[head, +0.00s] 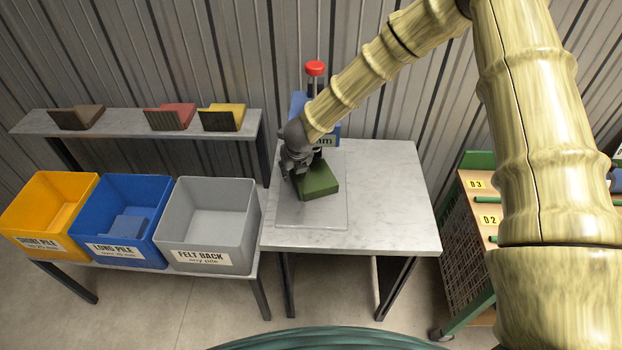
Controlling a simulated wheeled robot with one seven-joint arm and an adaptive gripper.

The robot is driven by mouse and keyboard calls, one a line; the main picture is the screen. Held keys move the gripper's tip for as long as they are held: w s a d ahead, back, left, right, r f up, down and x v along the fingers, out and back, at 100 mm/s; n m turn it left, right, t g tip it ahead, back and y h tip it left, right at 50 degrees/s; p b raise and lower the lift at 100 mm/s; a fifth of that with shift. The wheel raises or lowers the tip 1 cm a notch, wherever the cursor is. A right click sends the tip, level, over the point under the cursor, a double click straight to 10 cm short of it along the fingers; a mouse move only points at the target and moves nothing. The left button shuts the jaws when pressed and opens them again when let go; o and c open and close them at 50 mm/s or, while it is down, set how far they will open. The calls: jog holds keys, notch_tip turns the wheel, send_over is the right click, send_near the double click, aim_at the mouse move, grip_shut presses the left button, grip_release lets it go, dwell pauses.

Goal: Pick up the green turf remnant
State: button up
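The green turf remnant (319,181) is a dark green block. It lies on a thin grey plate (325,215) on the marbled grey table (391,205). My gripper (295,178) is dark grey and points down at the remnant's left and back side. It overlaps the remnant's left edge in the picture; I cannot tell whether they touch. The fingers are small and dark, so their opening is unclear.
A blue device (298,104) with a red knob (315,68) stands behind the remnant. A green-framed rack (462,250) stands right.

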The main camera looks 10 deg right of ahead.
jog(key=shift+f+b, duration=0.25)
jog(key=shift+b, duration=0.05)
dwell(0.5)
grip_shut()
